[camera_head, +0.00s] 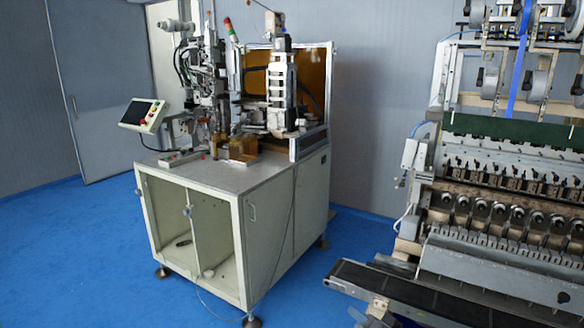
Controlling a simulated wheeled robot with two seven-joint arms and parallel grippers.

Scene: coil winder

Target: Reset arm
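The coil winder machine (280,95) stands on a cream cabinet (270,215) in the middle of the view. A small control panel (141,114) with a dark screen and buttons is on its left side. A small pale grey part (370,317) at the bottom edge, below the conveyor's near end, may be my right gripper. It is cut off and too small to show whether its fingers are open or shut. My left gripper is not in view. No held object is visible.
A larger machine (510,165) with rows of metal fixtures stands at the right. A dark conveyor belt (390,287) sticks out from it toward the lower middle. A grey door (98,80) is at the back left. Blue floor (75,260) is clear at the left.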

